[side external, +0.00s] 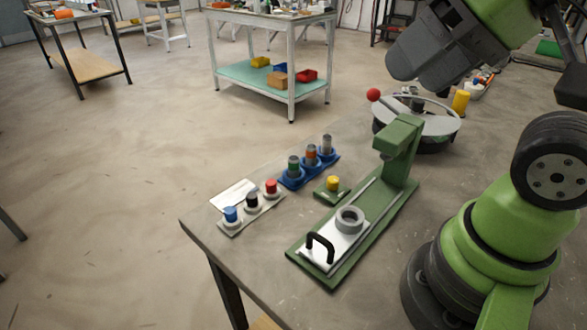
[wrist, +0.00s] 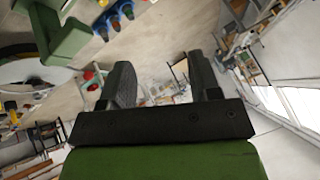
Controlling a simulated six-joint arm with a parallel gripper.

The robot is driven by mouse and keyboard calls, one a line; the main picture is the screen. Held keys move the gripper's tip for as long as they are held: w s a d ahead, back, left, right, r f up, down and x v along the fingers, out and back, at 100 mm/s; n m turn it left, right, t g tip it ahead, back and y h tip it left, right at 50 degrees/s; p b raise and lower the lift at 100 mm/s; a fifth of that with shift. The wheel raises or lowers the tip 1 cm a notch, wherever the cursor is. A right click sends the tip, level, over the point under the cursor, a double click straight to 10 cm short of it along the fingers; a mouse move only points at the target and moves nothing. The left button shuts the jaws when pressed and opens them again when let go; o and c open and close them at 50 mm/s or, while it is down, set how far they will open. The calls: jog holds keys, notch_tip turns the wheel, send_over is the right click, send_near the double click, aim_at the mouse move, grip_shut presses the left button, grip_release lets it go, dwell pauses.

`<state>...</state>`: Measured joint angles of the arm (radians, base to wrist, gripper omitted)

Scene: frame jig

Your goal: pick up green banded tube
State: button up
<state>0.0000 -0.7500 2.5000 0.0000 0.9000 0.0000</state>
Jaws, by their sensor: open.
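The green banded tube (side external: 293,166) stands upright in a blue holder (side external: 291,184) on the table in the side external view. It is the nearest tube in that holder, beside an orange banded tube (side external: 311,155) and a grey tube (side external: 326,144). My gripper (wrist: 165,78) is open and empty in the wrist view, its two dark fingers well apart. It points out over the room, away from the tubes.
A pale holder (side external: 237,226) with blue, black and red capped pieces stands left of the green jig (side external: 335,271). A yellow-topped piece (side external: 333,183) stands between the blue holder and the jig. A round grey turntable (side external: 440,125) stands behind the jig.

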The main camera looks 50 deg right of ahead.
jog(key=w+d+n+g, duration=0.2)
jog(key=w, duration=0.6)
jog(key=n+g+h, duration=0.2)
jog(key=n+g, duration=0.3)
jog(key=n, duration=0.1)
send_over(294, 162)
jog(key=d, duration=0.1)
notch_tip(294, 162, down, 18)
jog(key=shift+n, duration=0.3)
jog(key=f, duration=0.4)
jog(key=shift+w+d+f, duration=0.2)
jog(key=shift+w+f, duration=0.05)
jog(key=shift+w, duration=0.15)
jog(key=f, duration=0.6)
jog(key=shift+a, duration=0.25)
jog(key=shift+r, duration=0.1)
jog(key=c, duration=1)
